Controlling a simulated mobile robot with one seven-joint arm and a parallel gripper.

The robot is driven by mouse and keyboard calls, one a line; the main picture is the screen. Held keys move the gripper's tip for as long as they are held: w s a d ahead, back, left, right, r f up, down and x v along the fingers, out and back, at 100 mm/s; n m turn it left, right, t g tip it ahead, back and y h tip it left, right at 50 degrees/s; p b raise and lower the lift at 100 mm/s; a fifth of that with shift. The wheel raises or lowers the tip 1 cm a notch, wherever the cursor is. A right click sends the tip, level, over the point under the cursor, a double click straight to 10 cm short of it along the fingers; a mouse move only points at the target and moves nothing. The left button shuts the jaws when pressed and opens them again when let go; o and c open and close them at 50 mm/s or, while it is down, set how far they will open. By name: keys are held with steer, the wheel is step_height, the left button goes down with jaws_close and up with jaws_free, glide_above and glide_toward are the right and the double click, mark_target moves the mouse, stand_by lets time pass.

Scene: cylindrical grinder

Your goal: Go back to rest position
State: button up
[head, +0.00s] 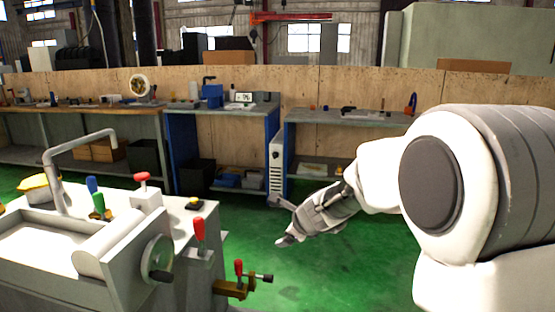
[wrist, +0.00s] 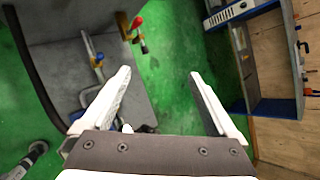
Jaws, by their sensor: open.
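My gripper (head: 283,241) is out over the green floor in the head view, to the right of the grinder (head: 130,240) and apart from it. In the wrist view the two fingers of my gripper (wrist: 158,92) are spread wide with nothing between them. Green floor shows behind the fingers. The grinder's grey side (wrist: 75,65) is to the left in that view, with a red-knobbed lever (wrist: 137,22) near the top.
The grinder carries a handwheel (head: 158,258), a red lever (head: 199,235) and a brass-coloured bracket (head: 232,288) sticking out toward my arm. Workbenches (head: 345,117) line the wooden wall (head: 340,88) at the back. Green floor (head: 330,265) lies free between grinder and benches.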

steer(key=s+d+r+n+g, duration=0.1)
steer(key=s+r+n, duration=0.3)
steer(key=s+n, duration=0.25)
steer(key=s+r+n, duration=0.4)
steer(key=s+n, duration=0.2)
steer(key=s, duration=0.2)
steer(key=s+d+n+g+h, duration=0.1)
steer(key=s+d+n, duration=0.25)
steer(key=s, duration=0.35)
steer(key=s+d+f+n+h, duration=0.1)
steer(key=s+d+n, duration=0.25)
steer(key=s, duration=0.25)
steer(key=s+d+n+g+h, duration=0.1)
steer(key=s+d+n, duration=0.25)
steer(key=s, duration=0.35)
step_height(320, 180, up, 22)
steer(key=p, duration=2.2)
steer(key=shift+a+n, duration=0.3)
steer(key=shift+a, duration=0.05)
steer(key=shift+s, duration=0.1)
